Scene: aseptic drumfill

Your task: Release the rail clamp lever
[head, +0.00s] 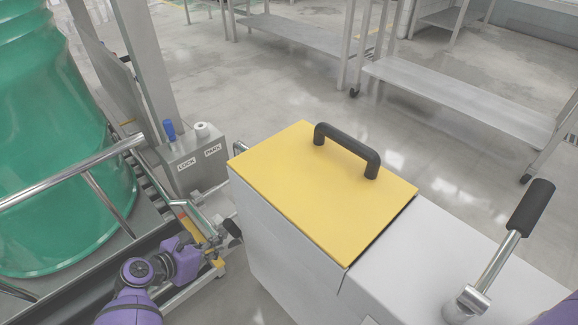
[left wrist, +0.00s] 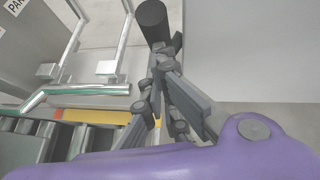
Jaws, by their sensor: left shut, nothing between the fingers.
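My left gripper (head: 222,240) is low beside the left wall of the yellow-topped cabinet, at the end of the roller track. In the left wrist view its dark fingers (left wrist: 163,58) are shut with nothing between them. A short black cylindrical grip (left wrist: 153,20) is just beyond the fingertips; it also shows in the head view (head: 234,228). It looks like the clamp lever's handle, but its shaft is mostly hidden by my gripper. I cannot tell whether the fingers touch it. My right gripper is out of view.
A grey box (head: 190,160) marked LOCK and PARK carries a blue knob and a white knob. A green drum (head: 60,150) stands at left behind a steel bar. The yellow lid (head: 300,190) has a black handle. Another black-gripped lever (head: 531,207) stands at right.

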